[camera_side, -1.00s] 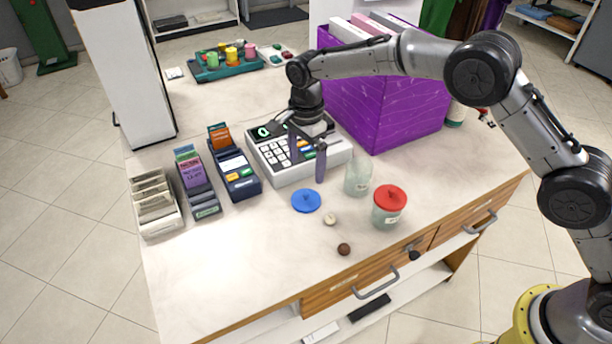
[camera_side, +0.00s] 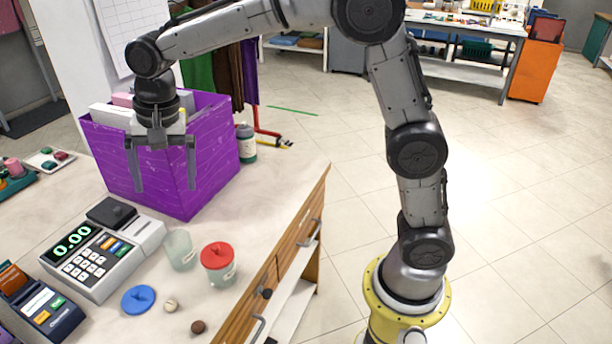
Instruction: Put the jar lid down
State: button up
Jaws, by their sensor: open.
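A blue jar lid (camera_side: 138,300) with a small knob lies flat on the pale counter, knob up. Behind it and to its right stands an open clear jar (camera_side: 180,252). A second jar (camera_side: 219,274) beside that wears a red lid (camera_side: 217,255). My gripper (camera_side: 165,188) is open and empty, pointing down. It is raised well above the lid in the picture, in front of the purple bin, with its two fingers spread apart. I cannot tell how far it is from the bin's wall.
The purple bin (camera_side: 200,185) holds boxes or folders. A cash register (camera_side: 100,262) stands left of the jars. A pale knob (camera_side: 171,305) and a brown ball (camera_side: 198,327) lie near the blue lid. A dark bottle (camera_side: 246,145) stands right of the bin. The counter's right end is clear.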

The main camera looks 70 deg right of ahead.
jog(key=s+d+n+t, duration=0.1)
jog(key=s+d+n, duration=0.2)
jog(key=s, duration=0.6)
jog(key=s+d+n+t, duration=0.1)
jog(key=s+d+n, duration=0.2)
jog(key=s, duration=0.6)
jog(key=s+d+n+t, duration=0.1)
jog(key=s+d+n, duration=0.3)
jog(key=s, duration=0.5)
jog(key=shift+s+d+r+t, duration=0.3)
jog(key=shift+d, duration=0.2)
